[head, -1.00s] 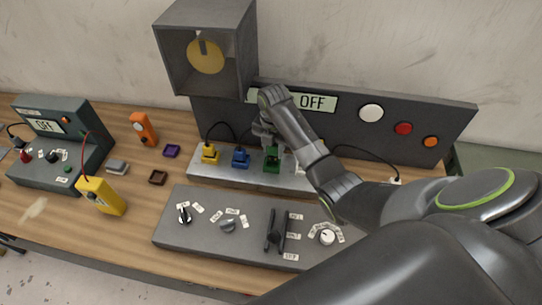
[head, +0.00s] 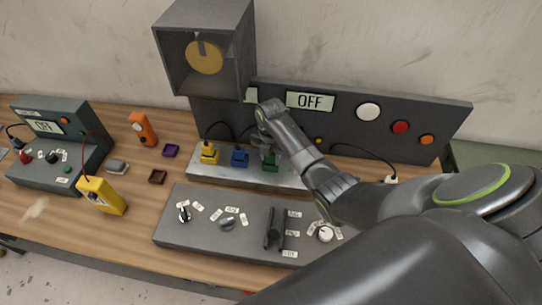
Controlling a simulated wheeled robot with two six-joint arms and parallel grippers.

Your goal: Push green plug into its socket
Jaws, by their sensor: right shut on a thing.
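The green plug (head: 270,163) stands on the silver socket strip (head: 222,176), to the right of the blue plug (head: 240,157) and the yellow plug (head: 209,154). My right gripper (head: 268,154) points down from above and is shut on the green plug. The gripper and forearm cover the plug's top and part of the strip. The socket under the green plug is hidden, so I cannot tell how deep it sits. My left gripper is not in view.
A grey control panel (head: 200,235) with knobs and a lever lies in front of the strip. A yellow meter (head: 101,195) and an orange tool (head: 143,128) are at left.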

